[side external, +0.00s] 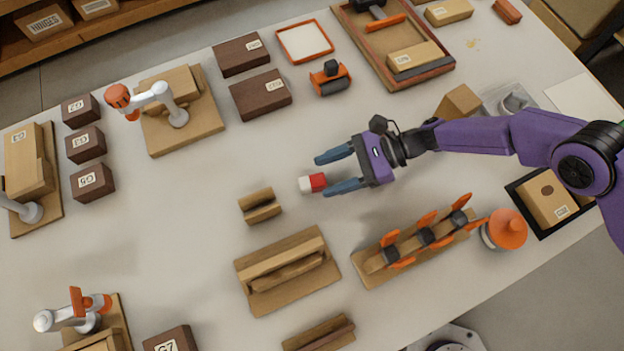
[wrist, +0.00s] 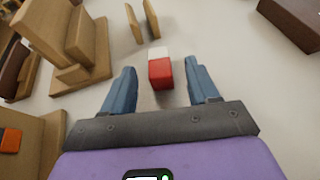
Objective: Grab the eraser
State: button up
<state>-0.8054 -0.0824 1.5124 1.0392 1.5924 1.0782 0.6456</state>
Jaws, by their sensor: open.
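The eraser (side external: 313,184) is a small block, red at one end and white at the other, on the pale bench top. My gripper (side external: 325,173) has a purple body and blue fingers, and it is open. In the side view the eraser is just in front of the opening, close to the fingertips. In the wrist view the eraser (wrist: 160,70) lies ahead of and between the two spread fingers (wrist: 160,78), its red end nearer to me. No contact with either finger shows.
A small wooden slotted block (side external: 260,206) stands left of the eraser, with a larger wooden holder (side external: 287,271) below it. A wooden rack with orange clamps (side external: 415,245) is at lower right. Dark boxes (side external: 260,95) stand farther back. The bench around the eraser is clear.

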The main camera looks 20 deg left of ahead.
aim_at(317, 180)
jog(key=shift+x, duration=2.3)
jog(key=c, duration=1.1)
